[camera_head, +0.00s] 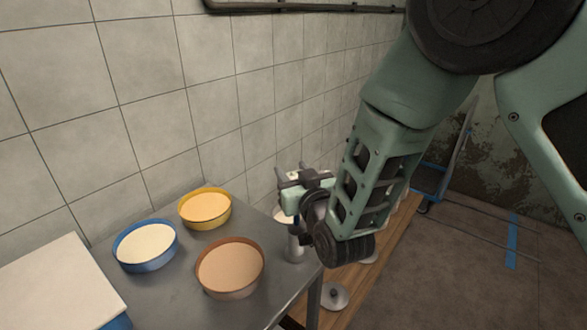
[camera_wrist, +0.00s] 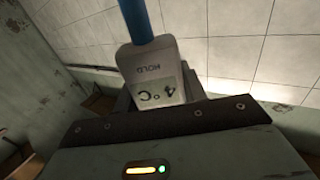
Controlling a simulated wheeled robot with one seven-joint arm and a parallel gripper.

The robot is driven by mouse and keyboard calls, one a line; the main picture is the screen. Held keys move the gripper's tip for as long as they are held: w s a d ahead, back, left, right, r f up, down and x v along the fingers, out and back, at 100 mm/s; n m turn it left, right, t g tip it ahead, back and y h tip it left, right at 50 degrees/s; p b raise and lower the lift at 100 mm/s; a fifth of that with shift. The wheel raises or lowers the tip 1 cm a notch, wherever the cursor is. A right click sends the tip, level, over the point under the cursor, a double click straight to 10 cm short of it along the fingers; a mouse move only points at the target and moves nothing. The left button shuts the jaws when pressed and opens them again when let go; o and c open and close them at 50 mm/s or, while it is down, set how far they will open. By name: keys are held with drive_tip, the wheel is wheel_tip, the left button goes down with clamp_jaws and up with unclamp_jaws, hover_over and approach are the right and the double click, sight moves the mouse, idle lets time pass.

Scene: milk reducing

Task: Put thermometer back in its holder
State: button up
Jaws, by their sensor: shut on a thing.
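The thermometer (camera_wrist: 152,72) has a grey-white body with an upside-down display reading 4°C and HOLD, and a blue shaft runs from it to the top edge of the wrist view. My gripper (camera_wrist: 157,92) is shut on its body. In the head view my gripper (camera_head: 304,180) is above the far right corner of the grey table, and the thermometer cannot be made out clearly there. A pale upright cylinder (camera_head: 295,247) stands at that corner below my gripper, partly hidden by my wrist. I cannot tell whether it is the holder.
On the grey table (camera_head: 170,300) stand a blue-rimmed pan (camera_head: 146,246), a yellow-rimmed pan (camera_head: 205,208) and a brown pan (camera_head: 230,268), each with pale contents. A white-topped box (camera_head: 55,285) is at left. A tiled wall runs behind. A wooden bench (camera_head: 395,235) stands to the right.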

drive_tip(key=shift+f+b, duration=4.35)
drive_tip(key=shift+f, duration=0.25)
drive_tip(key=o, duration=1.2)
